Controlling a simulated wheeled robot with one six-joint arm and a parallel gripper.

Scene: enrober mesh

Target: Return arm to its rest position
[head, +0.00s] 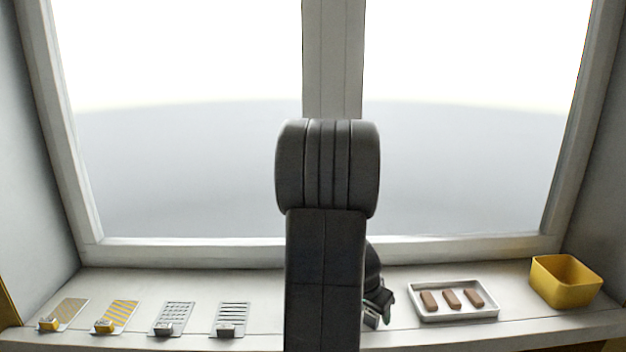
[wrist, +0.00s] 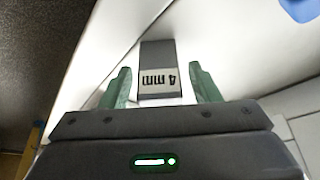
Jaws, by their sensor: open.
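My arm stands upright in the middle of the head view and hides part of the sill behind it. My gripper (head: 380,308) shows only partly there, low beside the right edge of the arm. In the wrist view, its two green fingers (wrist: 160,72) are spread apart. A grey block marked "4 mm" (wrist: 160,62), its lettering upside down, shows between and beyond the fingers. Gaps are visible on both sides of it. The block is not seen in the head view.
On the white sill (head: 255,282), several mesh cards with small blocks lie at left, including a yellow-striped card (head: 124,312). At right are a white tray (head: 455,316) with three brown bars (head: 452,299) and a yellow bin (head: 566,290). A window frame (head: 180,244) stands behind.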

